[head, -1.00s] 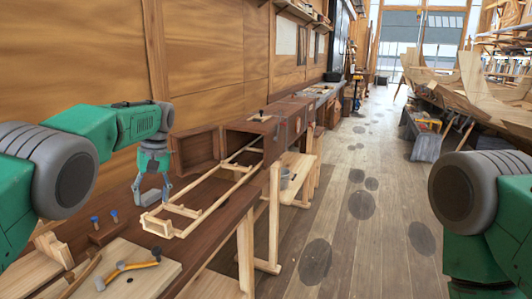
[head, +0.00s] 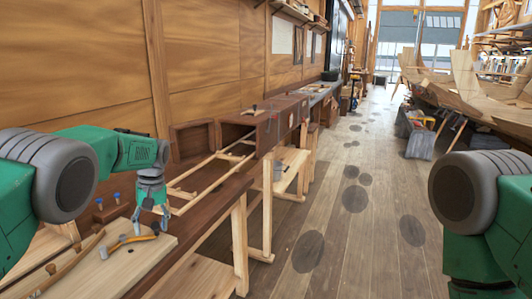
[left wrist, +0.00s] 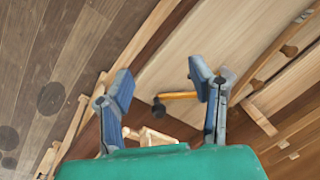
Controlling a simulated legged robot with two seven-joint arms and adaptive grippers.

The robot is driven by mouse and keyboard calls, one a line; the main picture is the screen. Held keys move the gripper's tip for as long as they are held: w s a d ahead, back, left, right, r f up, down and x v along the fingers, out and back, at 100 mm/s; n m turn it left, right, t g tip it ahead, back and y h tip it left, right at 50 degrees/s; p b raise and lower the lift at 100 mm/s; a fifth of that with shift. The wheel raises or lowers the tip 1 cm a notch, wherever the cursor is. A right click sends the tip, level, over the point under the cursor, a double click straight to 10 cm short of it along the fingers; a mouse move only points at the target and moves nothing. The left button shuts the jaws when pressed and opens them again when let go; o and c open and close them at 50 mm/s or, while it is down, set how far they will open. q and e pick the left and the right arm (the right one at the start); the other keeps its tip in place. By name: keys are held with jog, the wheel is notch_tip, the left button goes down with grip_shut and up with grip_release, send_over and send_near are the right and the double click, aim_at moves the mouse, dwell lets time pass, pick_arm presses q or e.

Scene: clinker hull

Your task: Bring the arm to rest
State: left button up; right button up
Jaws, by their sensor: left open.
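My left gripper (head: 151,222) is above the near end of the workbench (head: 215,210), just past a hammer with an orange handle. It points down and is open, with nothing between its fingers. In the left wrist view its two fingers (left wrist: 163,90) stand wide apart, and the hammer (left wrist: 178,96) shows beyond them. My right gripper is not in view; only part of that arm shows at the right edge of the head view.
A pale board (head: 125,265) lies under the hammer (head: 130,243). Blue-topped pegs (head: 116,198) stand behind it. A pale wooden frame (head: 205,172) and an open dark wood box (head: 240,130) are further along the bench. The floor (head: 340,220) to the right is clear.

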pick_arm(q)
jog(key=s+f+m+b, duration=0.1)
jog(key=s+f+b, duration=0.1)
jog(key=s+f, duration=0.65)
jog(key=s+f+m+b, duration=0.15)
jog(key=s+f, duration=0.35)
jog(key=f, duration=0.6)
jog(key=s+f+m+b, duration=0.1)
jog(key=s+f+b, duration=0.2)
jog(key=s+f, duration=0.55)
jog(key=s+d+f+m+t+h+b, duration=0.1)
jog(key=s+f+b, duration=0.1)
jog(key=s+f, duration=0.35)
jog(key=s+d+f+m+b, duration=0.1)
jog(key=s+f, duration=0.1)
jog(key=s, duration=0.7)
jog(key=s+d+r+m+b, duration=0.1)
jog(key=s+d+r+b, duration=0.1)
jog(key=s, duration=0.9)
jog(key=shift+d+r+t, duration=0.35)
jog(key=shift+r+t, duration=0.05)
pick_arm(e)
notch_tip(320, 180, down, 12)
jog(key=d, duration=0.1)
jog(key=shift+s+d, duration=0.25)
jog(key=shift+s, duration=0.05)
